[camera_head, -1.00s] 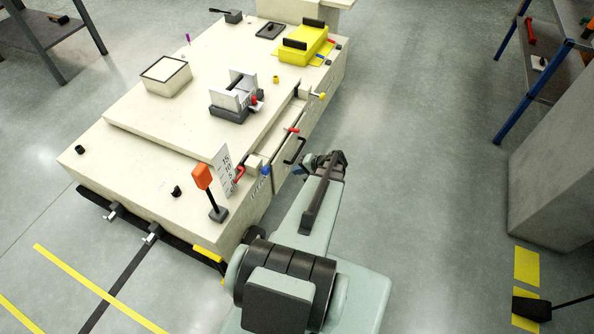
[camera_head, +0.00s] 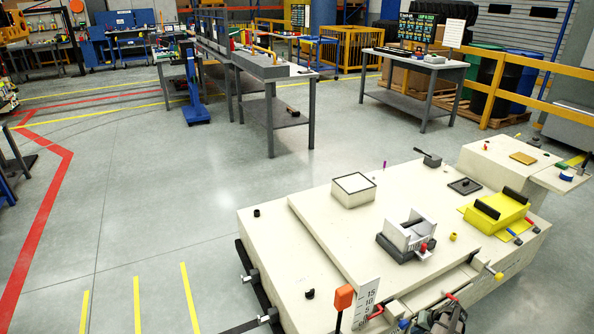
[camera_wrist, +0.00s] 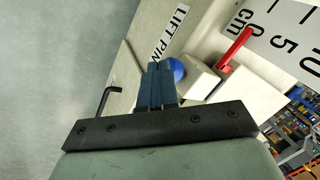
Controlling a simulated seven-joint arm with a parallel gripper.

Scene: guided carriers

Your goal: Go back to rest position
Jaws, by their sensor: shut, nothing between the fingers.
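My gripper (camera_wrist: 157,88) is shut and empty in the wrist view, its two dark blue fingers side by side. Part of my arm's end (camera_head: 437,318) shows at the bottom edge of the head view, beside the front of the cream carrier (camera_head: 270,240); the fingertips cannot be made out there. In the wrist view, a blue ball knob (camera_wrist: 176,70) is just right of the fingers. A red handle (camera_wrist: 236,46) and a white scale plate (camera_wrist: 285,35) lie beyond it. A black hooked handle (camera_wrist: 103,101) is to the left.
Workbenches (camera_head: 275,70) and a yellow rail (camera_head: 540,65) stand behind. The floor (camera_head: 160,200) on the left is clear.

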